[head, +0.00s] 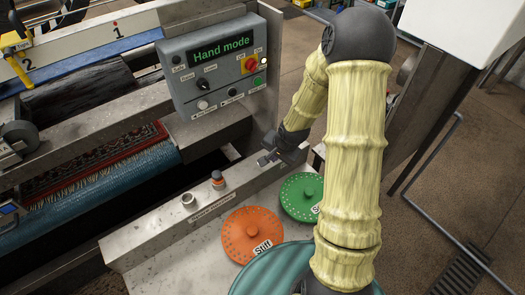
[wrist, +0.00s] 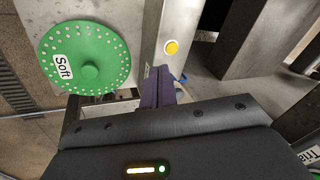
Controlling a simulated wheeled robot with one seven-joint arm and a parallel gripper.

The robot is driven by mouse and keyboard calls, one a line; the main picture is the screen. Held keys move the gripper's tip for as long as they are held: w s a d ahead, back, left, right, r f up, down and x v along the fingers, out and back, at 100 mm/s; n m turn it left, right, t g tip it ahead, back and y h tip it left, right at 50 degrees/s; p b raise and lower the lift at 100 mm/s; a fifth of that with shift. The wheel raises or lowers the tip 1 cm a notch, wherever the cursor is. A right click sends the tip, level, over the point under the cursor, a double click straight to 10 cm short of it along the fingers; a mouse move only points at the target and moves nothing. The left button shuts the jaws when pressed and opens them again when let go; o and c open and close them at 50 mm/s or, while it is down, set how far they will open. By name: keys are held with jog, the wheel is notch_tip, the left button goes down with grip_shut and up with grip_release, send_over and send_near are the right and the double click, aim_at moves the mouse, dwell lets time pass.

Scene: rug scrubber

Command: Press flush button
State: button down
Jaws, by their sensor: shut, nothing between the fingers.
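A round yellow button (wrist: 171,47) sits on the metal ledge (wrist: 151,30) in the wrist view, just beyond my fingertips. No label on it can be read, so I cannot tell for certain that it is the flush button. My gripper (wrist: 161,70) is shut and empty, its purple fingers apart from the button in the picture; depth is hard to judge. In the head view my gripper (head: 264,160) hangs over the far right end of the ledge (head: 160,226), and I cannot make out the yellow button there.
A control panel (head: 219,71) reading "Hand mode" stands behind the ledge. A dark knob with an orange band (head: 217,180) and a pale ring (head: 188,199) are on the ledge. Orange "Stiff" (head: 245,233) and green "Soft" (head: 298,194) discs lie in front. A rug (head: 95,160) is at left.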

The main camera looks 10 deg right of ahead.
jog(key=w+a+f+m+t+y+p, duration=0.1)
jog(key=w+m+t+y+p, duration=0.2)
jog(key=w+m+p, duration=0.5)
jog(key=m+p, duration=0.3)
jog(key=shift+y, duration=0.4)
jog(key=shift+f, duration=0.15)
notch_tip(320, 180, down, 8)
jog(key=b, duration=0.6)
jog(key=shift+f, duration=0.25)
jog(key=shift+f+b, duration=0.1)
jog(key=shift+b, duration=0.2)
dwell(0.8)
jog(key=shift+f, duration=0.3)
